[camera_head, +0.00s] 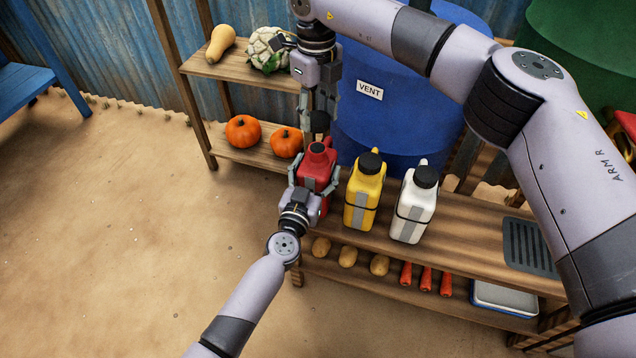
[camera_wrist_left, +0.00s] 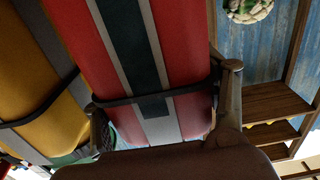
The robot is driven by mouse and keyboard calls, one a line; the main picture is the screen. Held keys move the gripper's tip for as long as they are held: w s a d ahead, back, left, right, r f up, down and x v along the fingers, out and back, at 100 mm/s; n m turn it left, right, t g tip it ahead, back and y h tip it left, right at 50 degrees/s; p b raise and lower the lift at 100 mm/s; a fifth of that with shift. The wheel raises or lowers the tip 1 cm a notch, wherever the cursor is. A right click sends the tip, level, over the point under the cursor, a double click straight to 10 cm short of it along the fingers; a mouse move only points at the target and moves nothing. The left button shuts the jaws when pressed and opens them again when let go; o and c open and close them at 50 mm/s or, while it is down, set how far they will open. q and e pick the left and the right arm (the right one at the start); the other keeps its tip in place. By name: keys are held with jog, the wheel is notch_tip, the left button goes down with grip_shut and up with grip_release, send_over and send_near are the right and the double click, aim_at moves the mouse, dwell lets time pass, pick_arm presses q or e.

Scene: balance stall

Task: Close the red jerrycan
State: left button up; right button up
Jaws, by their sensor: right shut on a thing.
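My right gripper (camera_head: 318,114) points down above the can, shut on a black cap (camera_head: 319,123). The cap is a little above the neck, apart from it.
A yellow jerrycan (camera_head: 364,192) and a white jerrycan (camera_head: 414,206), both with black caps, stand to the right. A blue barrel (camera_head: 400,120) marked VENT is behind. Pumpkins (camera_head: 242,131) sit on the shelf at left. Potatoes (camera_head: 347,257) and carrots (camera_head: 426,279) lie on the lower shelf.

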aim_at(317, 147)
pick_arm(q)
jog(key=c, duration=1.2)
pick_arm(e)
jog(key=shift+f, duration=2.5)
jog(key=shift+f, duration=0.9)
jog(key=shift+f, duration=0.5)
